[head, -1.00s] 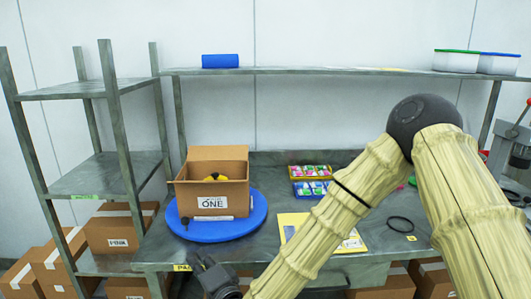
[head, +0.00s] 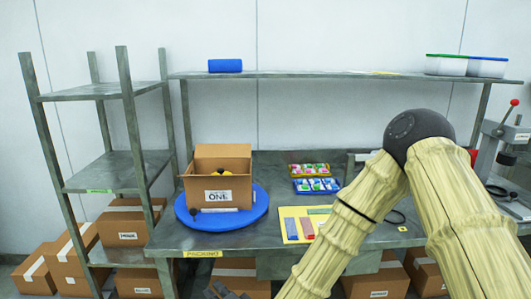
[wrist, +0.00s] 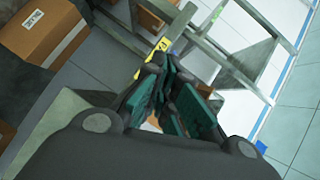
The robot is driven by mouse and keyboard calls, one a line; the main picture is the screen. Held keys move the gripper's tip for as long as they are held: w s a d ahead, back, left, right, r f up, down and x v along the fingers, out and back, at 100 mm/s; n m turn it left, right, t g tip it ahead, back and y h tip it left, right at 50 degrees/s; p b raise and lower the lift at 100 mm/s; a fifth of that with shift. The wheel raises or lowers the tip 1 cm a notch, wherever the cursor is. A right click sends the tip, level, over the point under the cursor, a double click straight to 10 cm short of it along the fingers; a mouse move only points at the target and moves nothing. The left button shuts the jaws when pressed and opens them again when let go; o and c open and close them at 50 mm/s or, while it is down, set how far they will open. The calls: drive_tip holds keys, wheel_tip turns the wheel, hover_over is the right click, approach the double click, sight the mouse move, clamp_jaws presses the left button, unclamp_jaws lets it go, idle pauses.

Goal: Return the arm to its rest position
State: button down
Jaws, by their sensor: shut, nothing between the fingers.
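My arm, in a pale bamboo-like cover with a dark elbow joint, fills the right part of the head view and bends down in front of the table. My gripper (head: 228,291) shows only in part at the bottom edge of the head view, below the table's front edge. In the wrist view my gripper (wrist: 168,98) has its dark green finger pads close together, with nothing seen held. It hangs over the floor, apart from the table and the boxes.
The metal table (head: 165,238) holds a blue turntable (head: 255,205) with an open carton (head: 218,180), a yellow board (head: 287,213) and two small trays (head: 310,170). A shelf rack (head: 105,172) stands left. Cartons (head: 125,227) sit on lower levels. A press (head: 492,150) stands right.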

drive_tip(key=s+d+f+n+g+h+p, duration=0.1)
drive_tip(key=s+d+f+n+g+h, duration=0.15)
drive_tip(key=s+d+f, duration=0.5)
drive_tip(key=s+d+f+n+g+h+p, duration=0.1)
drive_tip(key=s+d+f+g+h, duration=0.3)
drive_tip(key=d+f, duration=0.6)
drive_tip(key=s+d+f+n+g+h+p, duration=0.1)
drive_tip(key=s+d+f+g, duration=0.1)
drive_tip(key=s+d+f, duration=0.3)
drive_tip(key=s+d+f+n+g+h+p, duration=0.1)
drive_tip(key=s+d+f+n+g, duration=0.1)
drive_tip(key=s+d, duration=1.1)
drive_tip(key=s+f+g, duration=0.1)
drive_tip(key=s+f, duration=0.1)
drive_tip(key=s, duration=0.1)
drive_tip(key=shift+d+f+g+h, duration=0.15)
drive_tip(key=shift+f+g+h, duration=0.2)
